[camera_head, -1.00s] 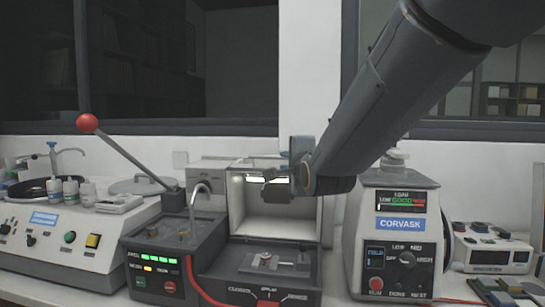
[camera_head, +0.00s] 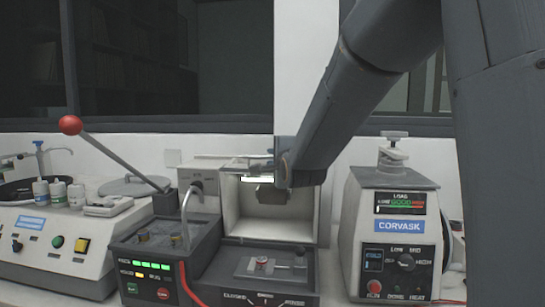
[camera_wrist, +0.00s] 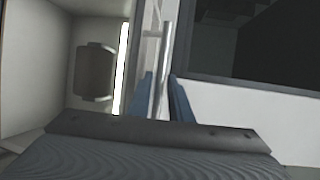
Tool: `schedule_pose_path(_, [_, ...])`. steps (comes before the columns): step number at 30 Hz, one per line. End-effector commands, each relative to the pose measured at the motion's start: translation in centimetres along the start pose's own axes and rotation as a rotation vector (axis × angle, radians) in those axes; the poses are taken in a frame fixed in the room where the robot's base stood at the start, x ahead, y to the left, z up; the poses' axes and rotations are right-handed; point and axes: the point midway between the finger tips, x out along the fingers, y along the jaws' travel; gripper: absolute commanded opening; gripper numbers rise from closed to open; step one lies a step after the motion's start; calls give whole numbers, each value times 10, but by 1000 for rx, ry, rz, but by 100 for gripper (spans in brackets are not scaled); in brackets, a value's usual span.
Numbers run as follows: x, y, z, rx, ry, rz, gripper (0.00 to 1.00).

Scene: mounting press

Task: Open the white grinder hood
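The white grinder hood (camera_head: 229,205) stands in the middle of the bench as a pale box. Its lit inside shows from the front, with a bright strip near the top and a dark block (camera_wrist: 95,70) inside. My gripper (camera_head: 277,160) is at the hood's upper front edge, partly hidden by my wrist. In the wrist view, the two blue fingers (camera_wrist: 163,98) stand a little apart with a thin grey bar (camera_wrist: 164,60) between them. I cannot tell whether they press on it. Below the opening is a dark base with a small plate (camera_head: 270,267).
A grey unit with a red-knobbed lever (camera_head: 70,125) stands left of the hood, with a bent tap and a red hose. The CORVASK machine (camera_head: 348,240) stands close on the right. Small bottles (camera_head: 58,193) are further left. A window and wall are behind.

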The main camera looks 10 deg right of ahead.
Motion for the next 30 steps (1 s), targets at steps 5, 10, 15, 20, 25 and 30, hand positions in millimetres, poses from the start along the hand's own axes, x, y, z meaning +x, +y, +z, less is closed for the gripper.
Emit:
schedule_pose_path(5, [5, 1, 0, 0, 0, 1, 18])
schedule_pose_path(10, [5, 1, 0, 0, 0, 1, 18])
schedule_pose_path(15, [5, 1, 0, 0, 0, 1, 0])
schedule_pose_path(20, [5, 1, 0, 0, 0, 1, 0])
schedule_pose_path(25, [4, 2, 2, -5, -1, -10, 0])
schedule_pose_path(30, [-1, 5, 7, -24, -2, -57, 0])
